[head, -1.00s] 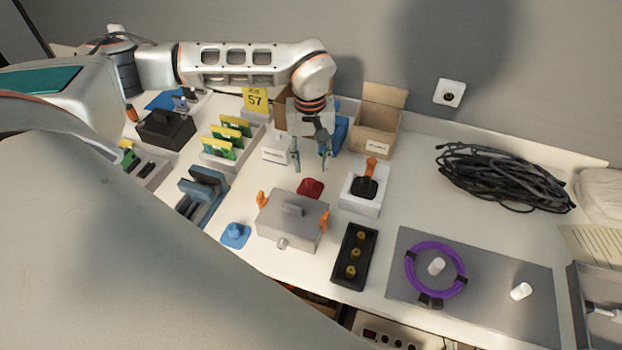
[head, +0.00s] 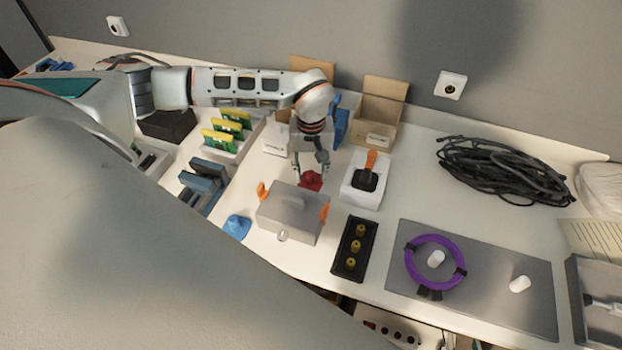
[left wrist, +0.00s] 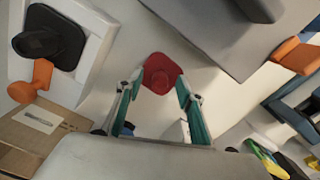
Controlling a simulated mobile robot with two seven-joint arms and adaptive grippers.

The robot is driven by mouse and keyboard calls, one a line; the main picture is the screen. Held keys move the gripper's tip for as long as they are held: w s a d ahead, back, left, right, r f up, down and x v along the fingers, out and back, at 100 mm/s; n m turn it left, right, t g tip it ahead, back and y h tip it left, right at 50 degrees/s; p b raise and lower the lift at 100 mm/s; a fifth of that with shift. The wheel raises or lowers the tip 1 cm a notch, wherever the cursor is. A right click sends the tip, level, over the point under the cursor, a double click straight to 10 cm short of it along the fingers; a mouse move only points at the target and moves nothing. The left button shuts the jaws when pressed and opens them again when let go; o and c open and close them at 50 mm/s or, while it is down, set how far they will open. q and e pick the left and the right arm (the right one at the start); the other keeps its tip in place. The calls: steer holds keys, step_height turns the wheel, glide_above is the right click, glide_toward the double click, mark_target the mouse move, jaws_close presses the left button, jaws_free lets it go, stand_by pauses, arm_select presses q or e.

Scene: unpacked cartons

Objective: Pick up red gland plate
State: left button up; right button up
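The red gland plate (head: 311,182) lies on the white table, just behind the grey box with orange latches (head: 292,212). In the left wrist view the plate (left wrist: 158,82) is a rounded square with a raised knob, and the grey box (left wrist: 215,25) is beside it. My left gripper (head: 311,172) points down over the plate. Its teal fingers (left wrist: 157,88) are open, one on each side of the plate's near part. I cannot tell whether they touch it. My right gripper is not in view.
A white block with a black and orange switch (head: 366,180) stands right of the plate. A blue part (head: 237,227) and a black tray with yellow pieces (head: 355,248) are nearer the front. Cardboard boxes (head: 380,115) stand behind. Coiled black cable (head: 500,172) lies far right.

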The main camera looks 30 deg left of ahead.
arm_select(q)
jaws_close()
